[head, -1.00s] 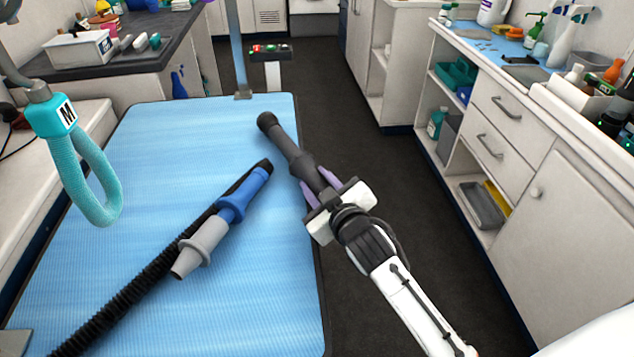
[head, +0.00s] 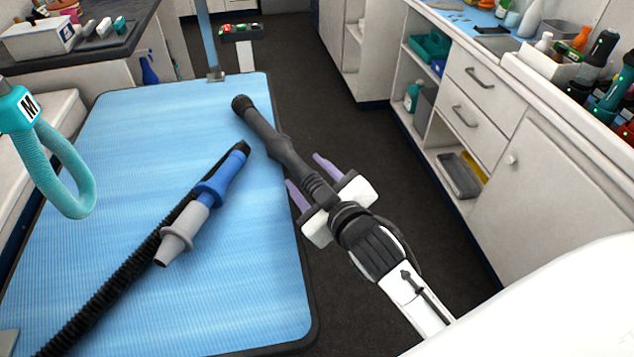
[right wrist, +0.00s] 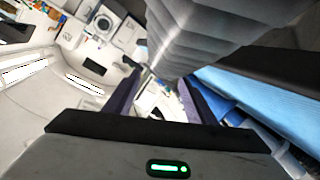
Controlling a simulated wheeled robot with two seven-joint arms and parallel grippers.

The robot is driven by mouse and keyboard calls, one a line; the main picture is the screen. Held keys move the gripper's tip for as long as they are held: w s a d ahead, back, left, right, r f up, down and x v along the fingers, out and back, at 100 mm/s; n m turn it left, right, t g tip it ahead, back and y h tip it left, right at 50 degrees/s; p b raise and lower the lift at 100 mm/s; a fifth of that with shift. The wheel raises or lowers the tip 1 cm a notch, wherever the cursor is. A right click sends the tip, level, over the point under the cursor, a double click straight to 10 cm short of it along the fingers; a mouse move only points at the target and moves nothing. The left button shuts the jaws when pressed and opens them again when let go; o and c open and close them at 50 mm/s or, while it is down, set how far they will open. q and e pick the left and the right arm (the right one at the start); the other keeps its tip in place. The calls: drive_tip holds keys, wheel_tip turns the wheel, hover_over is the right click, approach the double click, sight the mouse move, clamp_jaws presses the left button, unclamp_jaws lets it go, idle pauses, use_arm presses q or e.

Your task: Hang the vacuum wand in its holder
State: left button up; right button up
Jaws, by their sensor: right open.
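The long dark grey wand (head: 283,150), which looks like the vacuum wand, slants across the table's right edge, its far tip over the blue mat. Its ribbed near part lies between the spread purple fingers of my right gripper (head: 309,177). The gripper is open, with a gap showing at the right finger. In the right wrist view the large grey ribbed body (right wrist: 205,40) fills the top, close to the camera above the fingers. I cannot tell whether anything supports the wand. I cannot pick out its holder. My left gripper is not in view.
A blue-and-grey nozzle (head: 205,205) with a black ribbed hose (head: 110,290) lies on the blue-topped table (head: 250,300). A teal loop (head: 65,175) marked M hangs at left. A blue post (head: 207,40) stands at the far end. Cabinets (head: 540,190) line the right; dark floor between is clear.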

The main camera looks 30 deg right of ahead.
drive_tip(key=shift+v, duration=2.35)
drive_tip(key=s+f+m+g, duration=0.2)
drive_tip(key=s+f+g, duration=0.4)
drive_tip(key=s, duration=0.5)
drive_tip(key=s+f+m+g, duration=0.1)
drive_tip(key=s+f+g, duration=0.5)
drive_tip(key=s, duration=0.5)
drive_tip(key=w+a+f+t+y, duration=0.1)
drive_tip(key=w+a+f+t, duration=0.1)
drive_tip(key=f, duration=0.3)
drive_tip(key=w+a+f+t+y, duration=0.2)
drive_tip(key=a+f+t, duration=0.1)
drive_tip(key=f, duration=0.3)
drive_tip(key=shift+w+a+f+t, duration=0.3)
drive_tip(key=shift+a+t, duration=0.1)
drive_tip(key=shift+a, duration=0.1)
